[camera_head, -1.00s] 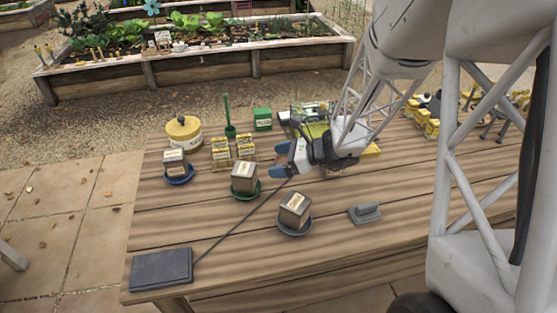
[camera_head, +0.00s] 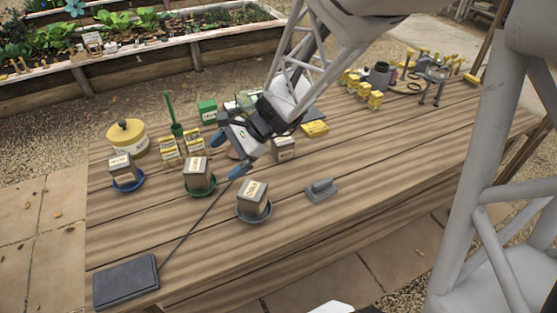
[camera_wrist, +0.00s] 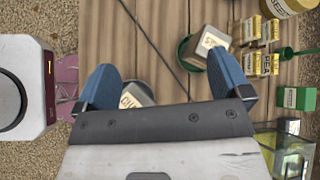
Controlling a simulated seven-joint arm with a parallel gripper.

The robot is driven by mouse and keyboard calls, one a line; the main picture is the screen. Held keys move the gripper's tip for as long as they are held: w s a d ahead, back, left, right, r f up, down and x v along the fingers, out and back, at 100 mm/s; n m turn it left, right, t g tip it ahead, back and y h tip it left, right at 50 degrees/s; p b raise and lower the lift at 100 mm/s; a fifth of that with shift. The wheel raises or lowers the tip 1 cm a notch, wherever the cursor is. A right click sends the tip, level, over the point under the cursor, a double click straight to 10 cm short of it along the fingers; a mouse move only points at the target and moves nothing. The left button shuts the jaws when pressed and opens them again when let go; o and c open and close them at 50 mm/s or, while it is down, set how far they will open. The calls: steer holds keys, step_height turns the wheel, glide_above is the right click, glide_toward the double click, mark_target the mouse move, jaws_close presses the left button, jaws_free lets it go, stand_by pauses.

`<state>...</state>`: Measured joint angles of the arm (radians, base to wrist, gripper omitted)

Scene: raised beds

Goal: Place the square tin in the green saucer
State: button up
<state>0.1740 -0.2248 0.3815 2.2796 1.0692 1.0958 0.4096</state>
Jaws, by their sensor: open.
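A square tin (camera_head: 197,169) with a pale label stands in the green saucer (camera_head: 203,192); both also show in the wrist view, the tin (camera_wrist: 210,42) near the top. Another tin (camera_head: 252,196) stands in a dark grey saucer (camera_head: 255,216) and is partly hidden in the wrist view (camera_wrist: 135,95). A third tin (camera_head: 121,166) is in a blue saucer (camera_head: 128,185). A further tin (camera_head: 283,149) stands behind my gripper with no saucer visible. My gripper (camera_head: 228,158) is open and empty above the table, just right of the green saucer; its blue fingers spread wide (camera_wrist: 166,82).
Yellow boxes (camera_head: 171,154), a yellow-lidded pot (camera_head: 128,138) and a green box (camera_head: 207,112) stand behind the saucers. A grey float-like block (camera_head: 321,190) lies to the right. A cable runs from a dark slab (camera_head: 126,282). The table's front middle is clear.

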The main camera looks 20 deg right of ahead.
steer(key=s+d+r+n+h, duration=0.3)
steer(key=s+r+n+h, duration=0.2)
steer(key=s+n, duration=0.2)
steer(key=s+d+r+n+t+h, duration=0.1)
steer(key=s+d+r+n+h, duration=0.2)
steer(key=s, duration=0.8)
step_height(320, 180, up, 4)
steer(key=n+h, duration=0.2)
steer(key=n, duration=0.2)
steer(key=shift+s+f+n, duration=0.2)
steer(key=shift+f+n, duration=0.05)
steer(key=shift+n, duration=0.15)
